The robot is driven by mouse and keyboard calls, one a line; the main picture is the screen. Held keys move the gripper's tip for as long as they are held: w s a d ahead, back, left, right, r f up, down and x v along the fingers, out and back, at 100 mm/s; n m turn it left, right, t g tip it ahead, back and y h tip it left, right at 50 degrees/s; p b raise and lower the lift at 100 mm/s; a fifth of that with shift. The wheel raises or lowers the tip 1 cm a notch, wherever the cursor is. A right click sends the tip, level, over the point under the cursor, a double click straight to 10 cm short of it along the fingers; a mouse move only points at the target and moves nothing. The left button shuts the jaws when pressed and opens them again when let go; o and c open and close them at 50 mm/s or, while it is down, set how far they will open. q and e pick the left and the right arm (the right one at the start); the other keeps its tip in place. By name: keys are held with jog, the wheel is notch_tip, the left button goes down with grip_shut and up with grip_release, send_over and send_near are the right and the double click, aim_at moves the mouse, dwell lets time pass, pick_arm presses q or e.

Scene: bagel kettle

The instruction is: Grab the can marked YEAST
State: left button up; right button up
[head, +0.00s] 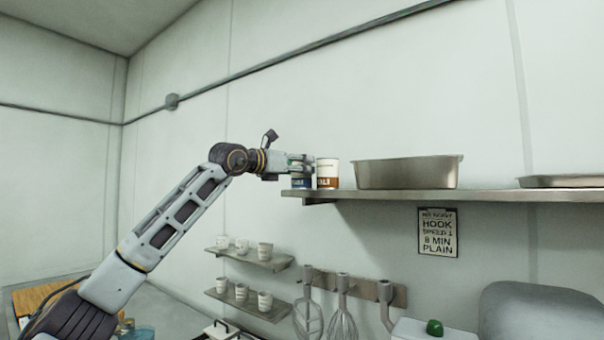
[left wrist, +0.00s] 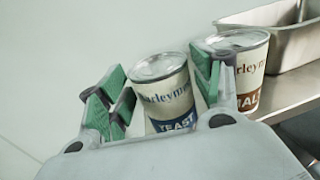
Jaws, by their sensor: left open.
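The YEAST can (left wrist: 168,98), cream with a blue band and a silver lid, stands upright on the shelf. In the head view its blue band (head: 299,183) shows at the shelf's left end, with its upper part behind my gripper. My left gripper (left wrist: 158,76) is open, with one green-padded finger on each side of the can; the right finger lies between this can and its neighbour. I cannot tell whether either pad touches the can. In the head view the left gripper (head: 300,162) reaches in from the left at can height. My right gripper is not in view.
A can with a brown band, its label partly hidden (head: 327,172), stands close right of the YEAST can. A metal pan (head: 408,173) sits further right on the shelf (head: 480,196). Small cup shelves (head: 250,259) and hanging whisks (head: 342,315) are below. Left of the shelf end is free.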

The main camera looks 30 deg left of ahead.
pick_arm(q)
jog(key=shift+x, duration=1)
jog(key=c, duration=1)
